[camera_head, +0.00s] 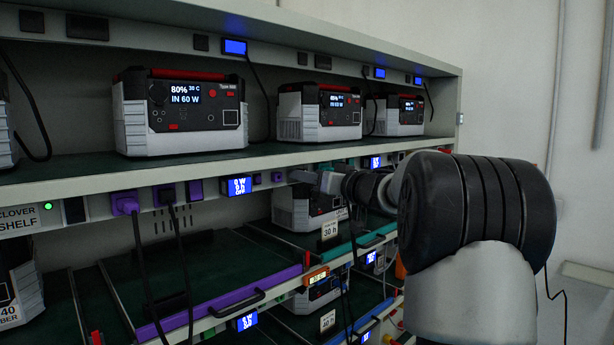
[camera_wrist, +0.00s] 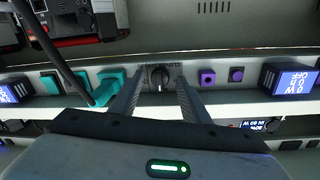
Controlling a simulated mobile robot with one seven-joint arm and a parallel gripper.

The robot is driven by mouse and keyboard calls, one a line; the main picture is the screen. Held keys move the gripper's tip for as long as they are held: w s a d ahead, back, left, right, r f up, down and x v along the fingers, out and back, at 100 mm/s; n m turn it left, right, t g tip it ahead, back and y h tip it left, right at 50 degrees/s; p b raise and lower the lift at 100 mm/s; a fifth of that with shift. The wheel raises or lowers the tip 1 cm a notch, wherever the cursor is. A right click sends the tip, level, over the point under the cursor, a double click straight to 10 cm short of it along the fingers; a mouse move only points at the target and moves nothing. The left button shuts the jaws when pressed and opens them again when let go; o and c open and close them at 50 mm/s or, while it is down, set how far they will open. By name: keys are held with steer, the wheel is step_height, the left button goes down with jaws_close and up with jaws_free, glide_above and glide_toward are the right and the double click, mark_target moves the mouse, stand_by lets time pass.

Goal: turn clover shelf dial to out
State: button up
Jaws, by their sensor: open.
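A black round dial (camera_wrist: 159,77) with a pointer ridge sits on the grey shelf edge in the wrist view. My gripper (camera_wrist: 160,92) is open, with one finger on each side of the dial; I cannot tell whether they touch it. In the head view my gripper (camera_head: 310,178) is at the shelf's front edge, and the dial is hidden there. The clover shelf label (camera_head: 22,219) is at the far left, with a green light beside it.
Purple sockets (camera_wrist: 207,77) and teal plugs (camera_wrist: 108,82) flank the dial on the same strip, with a black cable close to the left finger. Blue displays (camera_head: 238,186) stick out from the edge. Power stations (camera_head: 180,112) stand on the upper shelf.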

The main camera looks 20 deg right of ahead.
steer(key=shift+w+a, duration=0.1)
steer(key=shift+w, duration=0.1)
steer(key=c, duration=1)
steer(key=shift+c, duration=0.2)
steer(key=shift+n, duration=0.3)
steer(key=n+b, duration=0.3)
steer(key=n, duration=0.8)
steer(key=shift+f+n+y, duration=0.15)
steer(key=shift+n+y, duration=0.15)
steer(key=shift+y, duration=0.1)
